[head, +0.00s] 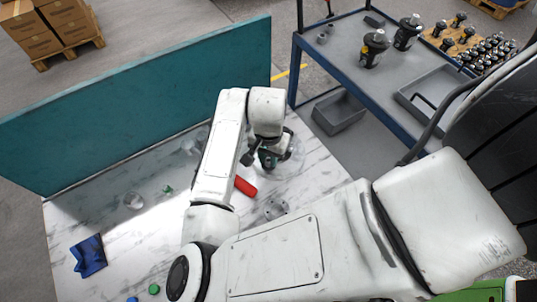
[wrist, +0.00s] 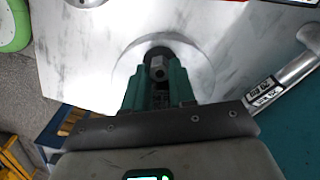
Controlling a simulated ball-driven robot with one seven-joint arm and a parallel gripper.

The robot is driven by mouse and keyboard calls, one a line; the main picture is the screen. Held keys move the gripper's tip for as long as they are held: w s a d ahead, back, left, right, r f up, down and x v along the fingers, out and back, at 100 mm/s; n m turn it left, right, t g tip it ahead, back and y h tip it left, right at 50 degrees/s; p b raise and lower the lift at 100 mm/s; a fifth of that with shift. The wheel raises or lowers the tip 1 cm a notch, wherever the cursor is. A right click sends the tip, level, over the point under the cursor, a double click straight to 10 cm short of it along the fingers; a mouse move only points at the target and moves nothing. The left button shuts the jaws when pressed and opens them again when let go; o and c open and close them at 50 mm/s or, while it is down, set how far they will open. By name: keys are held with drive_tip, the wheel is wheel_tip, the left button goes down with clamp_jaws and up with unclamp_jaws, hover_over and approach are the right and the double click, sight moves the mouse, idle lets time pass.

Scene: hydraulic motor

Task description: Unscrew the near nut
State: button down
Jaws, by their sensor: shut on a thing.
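My gripper (head: 268,161) reaches down over the marble-look table, above a pale round disc (head: 291,163). In the wrist view its green fingers (wrist: 157,72) are shut on a grey, faceted nut (wrist: 157,67), which sits at a dark round hub (wrist: 160,53) in the middle of the disc. In the head view the nut is hidden by the gripper. The wrist view does not show how far the nut sits on its thread. I cannot tell another nut apart in either view.
A red object (head: 245,186) lies close to my gripper, and grey round parts (head: 275,208) lie nearer. A blue cloth (head: 88,257) and small green pieces (head: 153,289) lie on the table. A teal panel (head: 140,105) borders the back. A blue-framed cart (head: 340,55) stands right.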

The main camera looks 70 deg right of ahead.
drive_tip(key=n+p, duration=0.1)
drive_tip(key=n, duration=0.2)
drive_tip(key=shift+r+p, duration=0.2)
drive_tip(key=shift+p, duration=0.1)
drive_tip(key=shift+f+n, duration=0.1)
drive_tip(key=shift+n, duration=0.5)
drive_tip(key=c, duration=1.2)
unclamp_jaws()
drive_tip(key=shift+p, duration=0.3)
drive_tip(key=m+b, duration=0.1)
drive_tip(key=m, duration=0.4)
drive_tip(key=shift+f, duration=0.2)
drive_tip(key=m+b, duration=0.1)
drive_tip(key=m, duration=0.4)
drive_tip(key=shift+r+b, duration=0.15)
drive_tip(key=shift+b, duration=0.2)
